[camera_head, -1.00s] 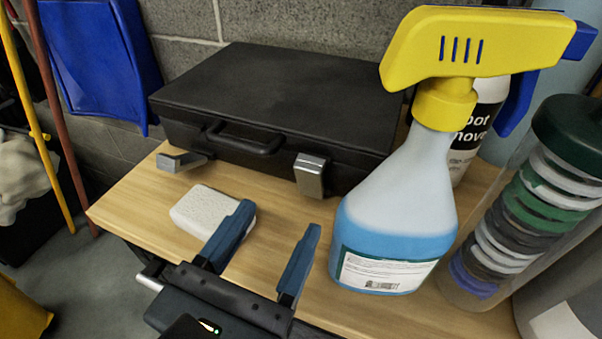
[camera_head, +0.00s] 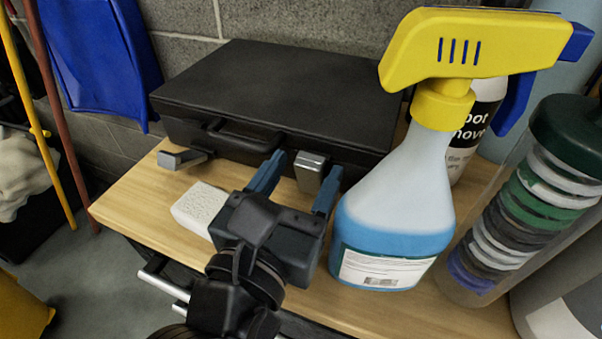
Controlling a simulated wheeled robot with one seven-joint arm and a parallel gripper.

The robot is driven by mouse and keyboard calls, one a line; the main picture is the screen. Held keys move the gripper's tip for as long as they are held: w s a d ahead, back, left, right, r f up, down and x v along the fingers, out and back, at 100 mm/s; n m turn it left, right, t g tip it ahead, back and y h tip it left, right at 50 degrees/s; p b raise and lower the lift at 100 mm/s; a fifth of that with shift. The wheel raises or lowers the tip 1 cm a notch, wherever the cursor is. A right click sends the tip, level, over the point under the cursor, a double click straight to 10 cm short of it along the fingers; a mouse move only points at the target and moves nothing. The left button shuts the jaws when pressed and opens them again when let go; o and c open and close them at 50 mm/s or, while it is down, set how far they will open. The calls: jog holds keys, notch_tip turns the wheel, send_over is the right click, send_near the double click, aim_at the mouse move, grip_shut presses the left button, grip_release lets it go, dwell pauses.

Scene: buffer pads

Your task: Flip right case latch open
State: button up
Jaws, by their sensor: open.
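The black case (camera_head: 275,90) lies shut-lidded on the wooden table, its handle (camera_head: 245,137) facing me. The right latch (camera_head: 310,171), a silver metal piece, hangs on the case's front face. The left latch (camera_head: 182,158) sticks outward from the front, left of the handle. My gripper (camera_head: 303,182) is open, with one blue finger left of the right latch and the other right of it. Whether the fingers touch the latch cannot be told. My gripper's body hides the table just in front of the latch.
A spray bottle with blue liquid (camera_head: 392,220) stands close to the right finger. A white sponge-like block (camera_head: 197,208) lies left of my gripper, partly hidden. A clear container of pads (camera_head: 520,200) stands at the right. The wooden table (camera_head: 130,203) is bare at front left.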

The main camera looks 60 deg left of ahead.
jog(key=shift+c, duration=0.3)
jog(key=c, duration=1)
jog(key=shift+d+f+b, duration=0.1)
jog(key=shift+f+b, duration=0.25)
jog(key=shift+b, duration=0.3)
jog(key=shift+s+d+t+y+b, duration=0.2)
jog(key=shift+t+y+b, duration=0.25)
jog(key=shift+b, duration=0.5)
jog(key=shift+s, duration=0.1)
jog(key=o, duration=1.1)
jog(key=shift+c, duration=0.2)
jog(key=shift+v, duration=3.85)
